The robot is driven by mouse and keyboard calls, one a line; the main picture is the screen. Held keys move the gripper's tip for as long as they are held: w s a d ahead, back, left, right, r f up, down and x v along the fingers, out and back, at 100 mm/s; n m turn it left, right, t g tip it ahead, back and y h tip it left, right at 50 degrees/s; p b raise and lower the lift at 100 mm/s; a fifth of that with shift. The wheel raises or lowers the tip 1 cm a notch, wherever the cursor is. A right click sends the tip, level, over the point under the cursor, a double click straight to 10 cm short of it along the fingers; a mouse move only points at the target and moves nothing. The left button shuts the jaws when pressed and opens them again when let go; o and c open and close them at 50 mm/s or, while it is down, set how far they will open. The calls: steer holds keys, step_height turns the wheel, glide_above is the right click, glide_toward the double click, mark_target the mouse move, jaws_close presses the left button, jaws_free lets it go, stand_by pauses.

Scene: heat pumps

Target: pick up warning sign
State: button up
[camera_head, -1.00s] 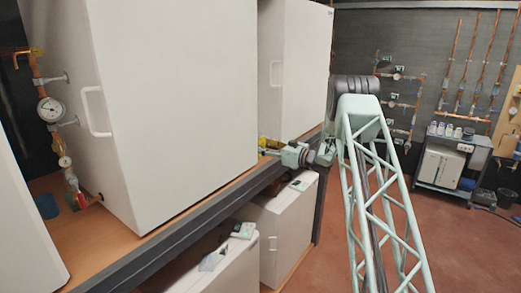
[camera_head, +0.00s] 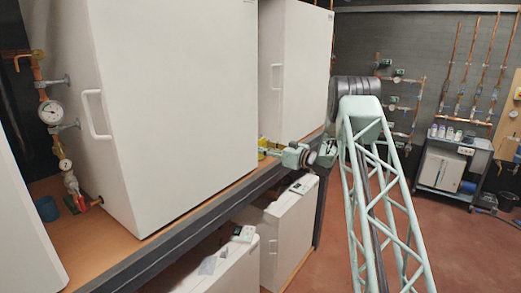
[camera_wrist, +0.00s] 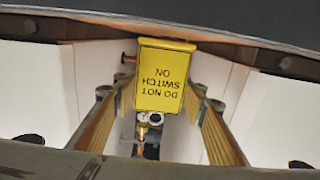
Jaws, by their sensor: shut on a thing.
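The warning sign (camera_wrist: 160,82) is a yellow plate with the text "DO NOT SWITCH ON", upside down in the wrist view. My gripper (camera_wrist: 158,100) has a finger on each side of it and is shut on it. In the head view my gripper (camera_head: 264,149) is at the shelf edge, between the two upper white units. A small patch of yellow shows at its tip there; the rest of the sign is hidden.
A large white unit (camera_head: 175,100) and a second white unit (camera_head: 295,70) stand on the wooden shelf (camera_head: 95,245) on either side of my gripper. More white units (camera_head: 290,230) stand below the shelf. Copper pipes with a gauge (camera_head: 50,112) are at the left. The red floor (camera_head: 460,250) at the right is open.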

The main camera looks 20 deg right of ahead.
steer(key=shift+r+b, duration=0.5)
steer(key=shift+r, duration=4.05)
